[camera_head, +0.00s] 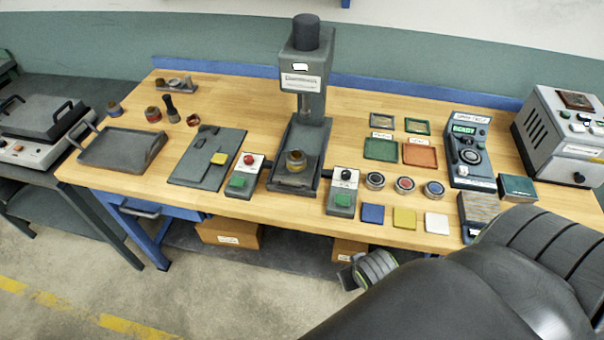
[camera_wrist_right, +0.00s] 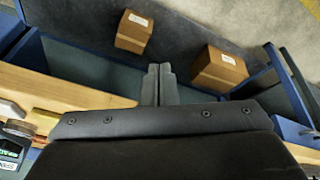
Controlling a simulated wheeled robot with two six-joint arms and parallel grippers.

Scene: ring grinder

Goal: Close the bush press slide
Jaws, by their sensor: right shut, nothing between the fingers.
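The bush press (camera_head: 305,70) is a tall grey machine standing at the back middle of the bench. At its foot is a dark slide tray (camera_head: 297,185) that reaches toward the bench's front edge. A brass-coloured ring part (camera_head: 295,161) sits upright on the tray. My right gripper (camera_wrist_right: 160,84) is shut and empty in the right wrist view, above the floor and lower shelf area. In the head view my right arm covers the lower right, and its wrist end shows below the bench's front edge, apart from the press. My left gripper is not in view.
Button boxes stand left (camera_head: 241,178) and right (camera_head: 343,190) of the slide. Several small cups and coloured blocks lie right of it. A dark flat plate (camera_head: 205,160) is on the left. Cardboard boxes (camera_head: 228,233) sit below the bench.

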